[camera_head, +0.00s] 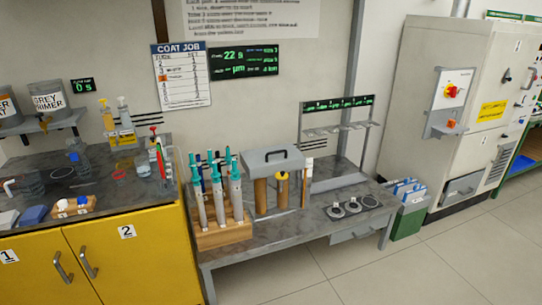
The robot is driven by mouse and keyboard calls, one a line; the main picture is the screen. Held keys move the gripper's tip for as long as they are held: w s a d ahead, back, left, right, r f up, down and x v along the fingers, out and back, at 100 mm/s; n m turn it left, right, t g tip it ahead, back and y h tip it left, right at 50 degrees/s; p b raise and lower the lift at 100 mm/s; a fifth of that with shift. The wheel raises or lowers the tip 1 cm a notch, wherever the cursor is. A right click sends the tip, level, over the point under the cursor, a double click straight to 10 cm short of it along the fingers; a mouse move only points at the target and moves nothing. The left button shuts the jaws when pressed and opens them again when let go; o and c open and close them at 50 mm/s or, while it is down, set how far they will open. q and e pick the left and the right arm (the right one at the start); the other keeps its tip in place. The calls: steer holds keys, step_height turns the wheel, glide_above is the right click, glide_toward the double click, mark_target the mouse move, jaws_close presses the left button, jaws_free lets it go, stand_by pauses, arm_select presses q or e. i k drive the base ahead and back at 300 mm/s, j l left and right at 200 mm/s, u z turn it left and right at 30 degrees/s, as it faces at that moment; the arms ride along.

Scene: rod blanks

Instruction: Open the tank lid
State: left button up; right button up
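A grey flat lid (258,163) with a dark arched handle (276,154) sits at the back of the low grey bench, in the middle of the view. It looks like the tank lid and appears to lie flat. What is beneath it is partly hidden; brown cylinders (261,195) and a yellow-topped one (282,190) show below its front edge. Neither of my grippers is in view.
A wooden rack (222,235) of teal-topped syringe-like tools stands left of the lid, close to it. Round dark discs (353,207) lie on the bench at right. A yellow cabinet (140,262) adjoins at left. A green bin (408,220) stands right of the bench. The front floor is clear.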

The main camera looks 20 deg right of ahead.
mark_target(269, 160)
steer(key=i+l, duration=0.25)
steer(key=i, duration=0.15)
steer(key=i+l, duration=0.25)
steer(key=i, duration=0.15)
